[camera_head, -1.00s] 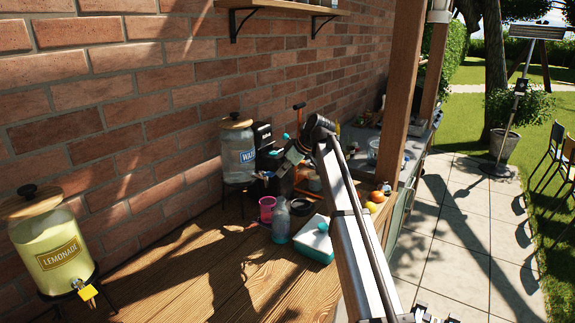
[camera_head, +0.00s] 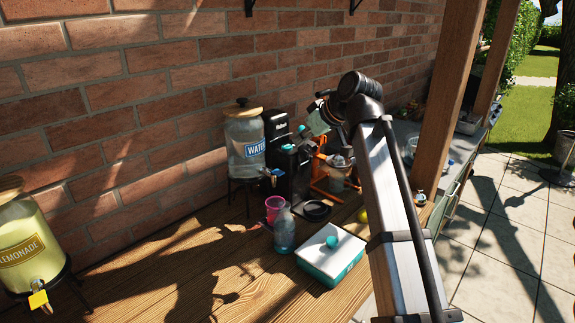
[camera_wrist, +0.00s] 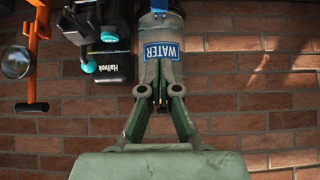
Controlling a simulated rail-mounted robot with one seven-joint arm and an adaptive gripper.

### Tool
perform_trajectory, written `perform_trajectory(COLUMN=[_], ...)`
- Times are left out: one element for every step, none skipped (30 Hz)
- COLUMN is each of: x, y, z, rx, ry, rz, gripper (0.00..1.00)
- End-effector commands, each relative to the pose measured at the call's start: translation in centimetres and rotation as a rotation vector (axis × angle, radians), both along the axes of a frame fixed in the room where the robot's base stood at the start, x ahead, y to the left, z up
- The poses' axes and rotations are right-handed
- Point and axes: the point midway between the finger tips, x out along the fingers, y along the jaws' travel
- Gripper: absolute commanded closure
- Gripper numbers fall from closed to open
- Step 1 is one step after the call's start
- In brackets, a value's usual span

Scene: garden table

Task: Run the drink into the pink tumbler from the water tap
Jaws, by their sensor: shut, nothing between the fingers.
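The pink tumbler (camera_head: 274,206) stands on the wooden table (camera_head: 160,275), in front of and below the water dispenser (camera_head: 243,135), partly hidden by a clear bottle. The dispenser is a glass jar with a wooden lid and a blue WATER label on a dark stand. Its tap (camera_head: 276,173) is at the jar's lower front. No stream shows. My gripper (camera_head: 311,126) is up and to the right of the tap, in front of the coffee machine. In the wrist view, its fingers (camera_wrist: 160,103) are shut and empty, overlapping the inverted view of the jar. The tumbler is outside the wrist view.
A clear bottle (camera_head: 284,232) stands right beside the tumbler. A white and teal box (camera_head: 328,262) is to its right. A black coffee machine (camera_head: 289,165) and an orange press (camera_head: 325,172) stand near the dispenser. A lemonade dispenser (camera_head: 25,245) is far left. The front-left tabletop is clear.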

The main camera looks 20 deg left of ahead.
Motion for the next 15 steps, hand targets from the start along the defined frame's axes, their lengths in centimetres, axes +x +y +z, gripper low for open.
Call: perform_trajectory(x=[0.0,0.0,0.0,0.0,0.1,0.1,0.1,0.1,0.2,0.2,0.3,0.4,0.5,0.6,0.7], y=[0.0,0.0,0.0,0.0,0.0,0.0,0.0,0.1,0.2,0.3,0.5,0.7,1.0,1.2,1.6], z=[0.0,0.0,0.0,0.0,0.0,0.0,-0.1,-0.1,-0.2,-0.3,-0.5,-0.8,-1.0,-1.3,-1.6], rx=[0.0,0.0,0.0,0.0,0.0,0.0,0.0,-0.001,-0.001,-0.001,-0.001,-0.001,-0.001,-0.002,-0.002], ry=[0.0,0.0,0.0,0.0,0.0,-0.001,-0.001,0.0,0.0,0.0,0.0,0.001,0.001,0.001,0.001], rz=[0.0,0.0,0.0,0.0,0.0,0.001,0.001,0.001,0.001,0.001,0.001,0.002,0.002,0.002,0.002], gripper=[1.0,1.0,1.0,1.0,1.0,1.0,1.0,1.0,1.0,1.0,1.0,1.0,1.0,1.0,1.0])
